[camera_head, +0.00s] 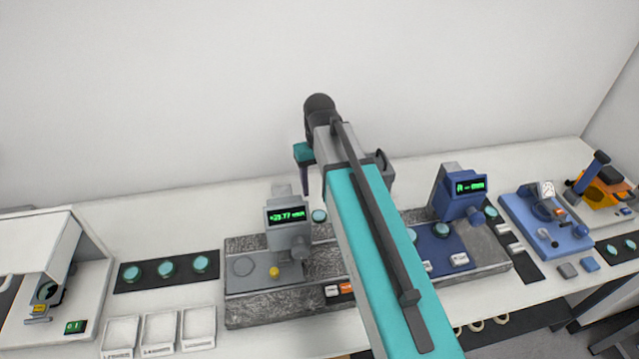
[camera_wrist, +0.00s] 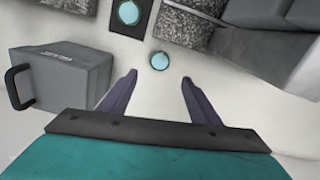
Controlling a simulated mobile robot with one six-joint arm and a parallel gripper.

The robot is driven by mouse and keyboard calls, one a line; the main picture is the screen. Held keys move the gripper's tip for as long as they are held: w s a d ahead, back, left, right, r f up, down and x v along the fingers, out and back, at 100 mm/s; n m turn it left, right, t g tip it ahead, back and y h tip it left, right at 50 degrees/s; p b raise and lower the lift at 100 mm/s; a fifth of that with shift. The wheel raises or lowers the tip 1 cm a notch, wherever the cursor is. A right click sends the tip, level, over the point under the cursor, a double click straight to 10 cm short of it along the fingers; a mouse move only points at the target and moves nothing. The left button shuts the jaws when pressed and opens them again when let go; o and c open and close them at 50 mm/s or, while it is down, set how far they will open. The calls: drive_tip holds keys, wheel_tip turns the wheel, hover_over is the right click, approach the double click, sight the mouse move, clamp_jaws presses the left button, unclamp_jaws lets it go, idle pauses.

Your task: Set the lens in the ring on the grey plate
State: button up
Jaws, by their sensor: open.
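A small round teal lens (camera_wrist: 159,61) lies on the white tabletop in the wrist view, in line with the gap between my fingers and just beyond their tips. My gripper (camera_wrist: 159,76) is open and empty, its two purple fingers apart. In the head view my arm hides most of the gripper; one purple finger shows left of it. The grey plate (camera_head: 257,284) is on the left granite block in the head view. A thin ring (camera_head: 243,266) on the plate's left part looks empty. A yellow knob (camera_head: 274,272) stands to its right.
A grey box with a dark handle (camera_wrist: 62,78) stands left of my fingers. Another lens (camera_wrist: 129,12) sits on a dark mat. A grey display head (camera_head: 287,216) overhangs the plate's back. A blue instrument (camera_head: 458,191) stands to the right. White trays (camera_head: 160,329) are front left.

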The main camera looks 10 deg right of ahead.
drive_tip(key=shift+m+t, duration=0.7)
drive_tip(key=shift+m, duration=0.2)
drive_tip(key=shift+w+d+r+b, duration=0.25)
drive_tip(key=shift+w+d+b, duration=0.3)
drive_tip(key=shift+b, duration=1)
drive_tip(key=shift+w+d+r+b, duration=0.3)
drive_tip(key=shift+w+d+b, duration=0.25)
drive_tip(key=shift+b, duration=0.95)
drive_tip(key=shift+w+d+r+b, duration=0.35)
drive_tip(key=shift+w+b, duration=0.35)
drive_tip(key=shift+b, duration=0.85)
drive_tip(key=shift+f, duration=0.1)
